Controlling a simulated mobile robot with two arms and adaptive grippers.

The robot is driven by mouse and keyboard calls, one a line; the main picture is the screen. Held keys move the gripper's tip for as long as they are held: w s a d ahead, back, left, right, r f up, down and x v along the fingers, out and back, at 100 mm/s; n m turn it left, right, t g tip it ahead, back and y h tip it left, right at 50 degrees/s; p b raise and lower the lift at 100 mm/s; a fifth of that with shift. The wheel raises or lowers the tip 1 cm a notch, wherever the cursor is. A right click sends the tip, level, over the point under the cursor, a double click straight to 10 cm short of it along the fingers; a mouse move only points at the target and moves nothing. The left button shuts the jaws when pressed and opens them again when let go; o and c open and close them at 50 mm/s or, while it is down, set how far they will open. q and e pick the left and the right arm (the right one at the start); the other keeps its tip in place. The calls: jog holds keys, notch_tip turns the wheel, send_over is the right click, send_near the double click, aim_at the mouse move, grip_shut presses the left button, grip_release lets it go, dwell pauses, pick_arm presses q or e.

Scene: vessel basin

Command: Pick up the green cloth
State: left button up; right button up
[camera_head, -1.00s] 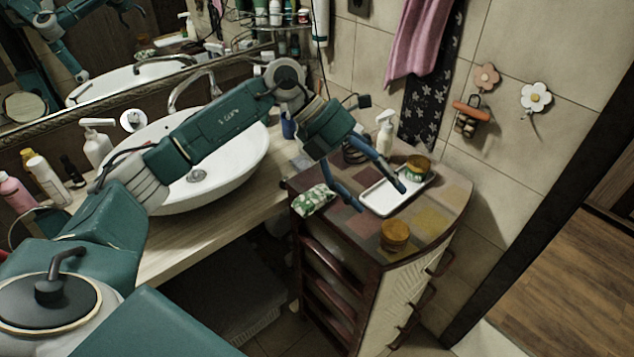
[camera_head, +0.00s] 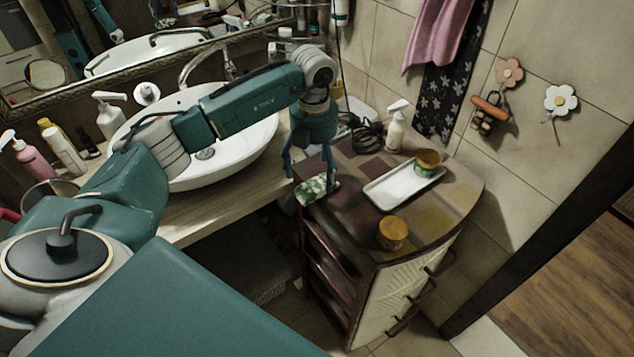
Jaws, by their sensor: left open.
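The green cloth (camera_head: 311,191), green with a white pattern, lies folded or bunched on the left front corner of the small cabinet's top (camera_head: 350,222). My left gripper (camera_head: 309,172) points down right over the cloth, with its fingers apart, one on the left and one on the right of it. The fingertips are close to the cloth; I cannot tell whether they touch it. My right gripper is not in view.
A white tray (camera_head: 378,197) with a jar (camera_head: 428,162) on it and another jar (camera_head: 392,232) share the cabinet top. A pump bottle (camera_head: 396,128) and a coiled black cable (camera_head: 362,135) stand behind. The white basin (camera_head: 240,150) lies left.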

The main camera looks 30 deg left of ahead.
aim_at(314, 179)
pick_arm(q)
notch_tip(314, 179, down, 3)
jog(key=shift+s+f+p, duration=0.1)
jog(key=shift+p, duration=0.55)
jog(key=shift+f, duration=0.2)
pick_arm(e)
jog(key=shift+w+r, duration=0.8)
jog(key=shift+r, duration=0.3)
pick_arm(q)
jog(key=c, duration=1.1)
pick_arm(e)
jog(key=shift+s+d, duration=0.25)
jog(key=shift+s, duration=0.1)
pick_arm(q)
jog(key=shift+r, duration=0.15)
